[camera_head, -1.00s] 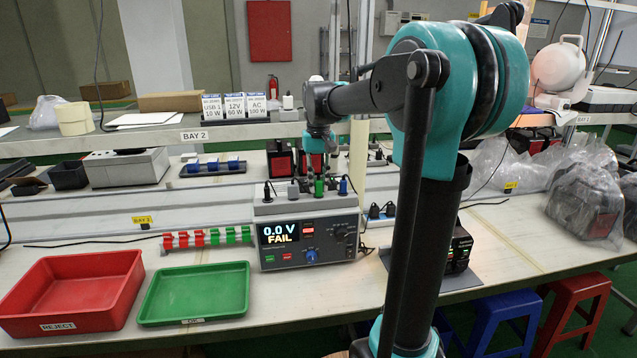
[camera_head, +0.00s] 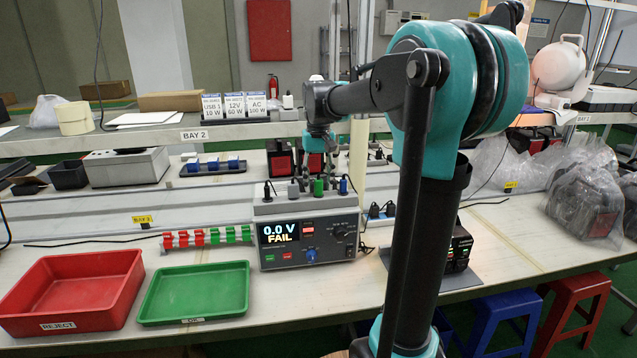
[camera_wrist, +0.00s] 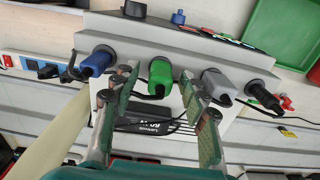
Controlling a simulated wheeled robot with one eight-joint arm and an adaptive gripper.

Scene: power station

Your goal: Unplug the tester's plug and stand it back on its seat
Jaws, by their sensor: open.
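The tester (camera_head: 308,240) stands on the bench, its display reading 0.0 V FAIL. Along its top stand a black plug (camera_head: 268,190), a grey plug (camera_head: 293,189), a green plug (camera_head: 318,188) and a blue plug (camera_head: 343,185). In the wrist view the blue plug (camera_wrist: 97,61), green plug (camera_wrist: 160,75), grey plug (camera_wrist: 217,84) and black plug (camera_wrist: 264,97) form a row. My gripper (camera_wrist: 157,82) is open and empty, its fingertips either side of the green plug in that view; I cannot tell whether they touch it. In the head view my gripper (camera_head: 318,165) is just above the row.
A red reject tray (camera_head: 72,318) and a green tray (camera_head: 195,318) lie left of the tester. Red and green clips (camera_head: 205,237) line up beside it. The shelf (camera_head: 230,132) stands behind, close to my arm. A dark unit (camera_head: 459,250) stands to the right.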

